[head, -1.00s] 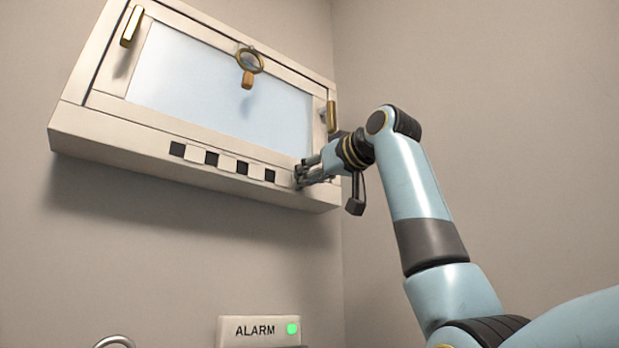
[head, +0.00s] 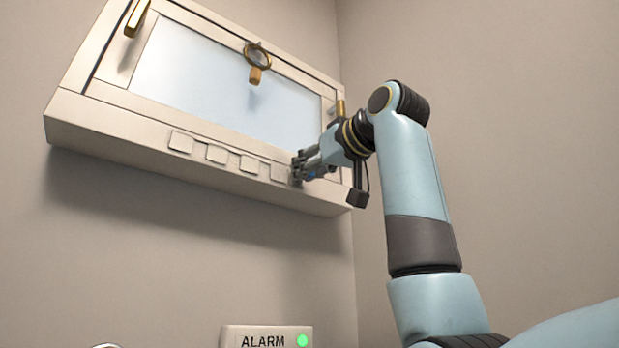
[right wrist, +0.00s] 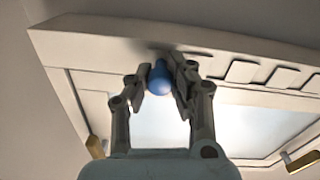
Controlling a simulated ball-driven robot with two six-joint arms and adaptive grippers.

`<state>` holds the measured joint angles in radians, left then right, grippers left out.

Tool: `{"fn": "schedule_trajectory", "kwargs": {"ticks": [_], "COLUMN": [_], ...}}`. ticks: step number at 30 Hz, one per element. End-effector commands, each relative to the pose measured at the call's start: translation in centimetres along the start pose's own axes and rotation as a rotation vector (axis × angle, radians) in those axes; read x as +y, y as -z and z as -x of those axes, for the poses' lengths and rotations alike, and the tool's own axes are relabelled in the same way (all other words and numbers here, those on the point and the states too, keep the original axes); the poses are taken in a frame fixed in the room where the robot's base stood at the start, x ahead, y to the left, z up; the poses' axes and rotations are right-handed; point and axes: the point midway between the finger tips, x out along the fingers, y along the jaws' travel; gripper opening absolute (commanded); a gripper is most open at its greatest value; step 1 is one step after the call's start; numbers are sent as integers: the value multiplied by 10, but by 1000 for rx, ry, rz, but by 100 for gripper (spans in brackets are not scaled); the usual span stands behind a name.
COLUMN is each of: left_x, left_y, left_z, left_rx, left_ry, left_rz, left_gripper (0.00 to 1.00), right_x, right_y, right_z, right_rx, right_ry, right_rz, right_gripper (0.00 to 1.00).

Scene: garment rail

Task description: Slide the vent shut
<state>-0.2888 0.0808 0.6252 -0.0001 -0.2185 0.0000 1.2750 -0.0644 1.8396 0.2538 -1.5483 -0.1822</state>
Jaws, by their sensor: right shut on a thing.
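The vent (head: 216,153) is a row of several pale square plates along the lower sill of the tilted wall window. No dark slots show between the plates. My right gripper (head: 300,168) is at the right end of this row, against the sill. In the right wrist view, my right gripper (right wrist: 160,76) is shut on a round blue knob (right wrist: 158,80), with a finger on each side. The knob's base against the sill is partly hidden by the fingers. My left gripper is not in view.
The window frame (head: 110,118) surrounds a pale pane (head: 210,75). It has brass handles at the left (head: 138,18) and right (head: 340,108), and a brass ring pull (head: 257,58) at the top. An ALARM box (head: 262,341) with a green light is below.

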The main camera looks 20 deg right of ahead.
Motion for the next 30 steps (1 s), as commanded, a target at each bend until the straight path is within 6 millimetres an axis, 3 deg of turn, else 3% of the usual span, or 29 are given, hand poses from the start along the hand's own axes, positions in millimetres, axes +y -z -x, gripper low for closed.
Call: {"fn": "schedule_trajectory", "kwargs": {"ticks": [1,7,17,20,30], "left_x": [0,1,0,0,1], "left_y": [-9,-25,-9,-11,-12], "left_z": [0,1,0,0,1], "left_rx": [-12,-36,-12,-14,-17], "left_ry": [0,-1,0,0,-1], "left_rz": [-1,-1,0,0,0], "left_gripper": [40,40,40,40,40], "right_x": [-2,-1,0,0,-1], "right_y": [0,-1,0,0,0], "right_z": [0,0,4,18,92], "right_rx": [-2,-1,1,2,2], "right_ry": [5,5,3,2,1], "right_rz": [0,0,1,2,4], "right_gripper": [20,46,46,46,46]}}
